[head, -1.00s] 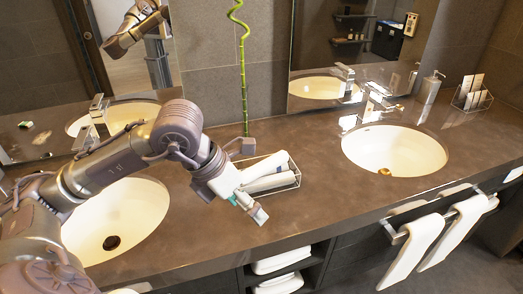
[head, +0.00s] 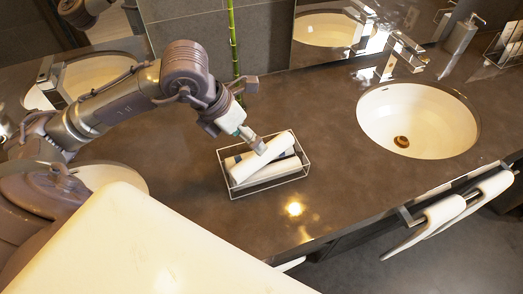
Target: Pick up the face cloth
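Rolled white cloths (head: 270,172) lie in a wire basket (head: 268,189) on the counter in the head view. One roll (head: 264,157) lies slantwise on top, its upper end by my gripper; I take these rolls to be the face cloths. My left gripper (head: 258,144) points down at the back edge of the basket, at or just touching that upper end. The fingers are small and overlapping, so I cannot tell whether they are open or grip the roll. My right gripper is not in view.
A round basin (head: 418,120) with a tap is to the right; another basin (head: 110,178) is partly behind my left arm. A green bamboo stem (head: 234,55) stands behind the basket. White towels (head: 440,220) hang at the front right. Counter right of the basket is clear.

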